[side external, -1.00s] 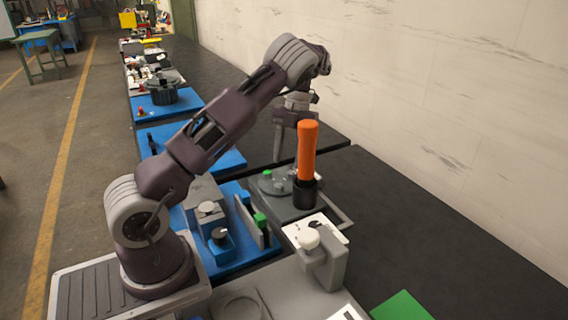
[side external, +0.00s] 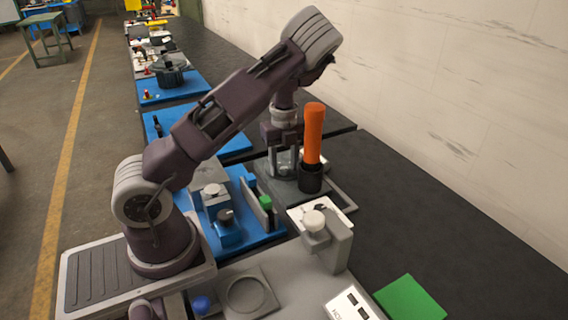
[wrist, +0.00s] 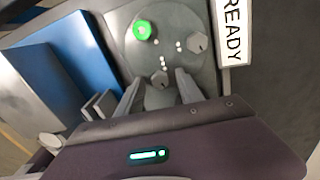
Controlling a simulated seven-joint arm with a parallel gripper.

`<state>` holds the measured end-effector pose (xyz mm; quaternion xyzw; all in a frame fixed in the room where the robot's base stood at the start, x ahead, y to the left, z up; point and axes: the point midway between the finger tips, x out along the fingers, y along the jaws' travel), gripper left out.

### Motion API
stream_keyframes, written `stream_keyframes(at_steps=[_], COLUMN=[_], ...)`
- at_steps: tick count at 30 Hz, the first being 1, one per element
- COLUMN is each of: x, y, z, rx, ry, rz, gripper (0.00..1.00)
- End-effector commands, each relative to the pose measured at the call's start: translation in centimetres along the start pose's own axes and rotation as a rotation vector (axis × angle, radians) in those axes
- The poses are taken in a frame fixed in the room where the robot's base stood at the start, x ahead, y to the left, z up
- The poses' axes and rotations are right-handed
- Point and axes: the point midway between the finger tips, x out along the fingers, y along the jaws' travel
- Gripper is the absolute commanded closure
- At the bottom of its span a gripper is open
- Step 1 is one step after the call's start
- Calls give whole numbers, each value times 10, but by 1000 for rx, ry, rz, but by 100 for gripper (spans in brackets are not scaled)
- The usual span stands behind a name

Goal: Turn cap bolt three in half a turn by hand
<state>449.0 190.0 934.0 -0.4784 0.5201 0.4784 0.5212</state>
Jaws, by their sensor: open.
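The round grey cap plate (wrist: 178,20) lies on the grey fixture in the wrist view. It carries one bolt with a green ring (wrist: 143,30), one grey hex bolt (wrist: 197,43) at the right, and one grey bolt head (wrist: 160,78) nearest my gripper. Small white dots mark the plate beside the bolts; I cannot count them surely. My gripper (wrist: 158,88) is open, its fingers either side of the nearest bolt, with no clear contact. In the side view my gripper (side external: 283,160) points down over the plate and hides most of it.
An orange-handled tool (side external: 314,132) stands in a black holder (side external: 310,178) close beside my gripper. A white "READY" label (wrist: 235,30) lies right of the plate. Blue fixture boards (side external: 262,236) and a grey post with a white knob (side external: 314,219) stand nearby.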

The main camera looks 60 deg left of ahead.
Motion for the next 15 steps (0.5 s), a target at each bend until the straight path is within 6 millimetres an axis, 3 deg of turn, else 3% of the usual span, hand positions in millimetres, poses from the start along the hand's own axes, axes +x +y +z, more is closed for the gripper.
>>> stream_keyframes(at_steps=[1,8,12,15], x=[0,0,0,0], y=[0,0,0,-1], z=[0,0,0,0], rx=[0,1,8,110], ry=[0,0,1,2], rz=[0,0,-1,-2], gripper=[56,100,100,100])
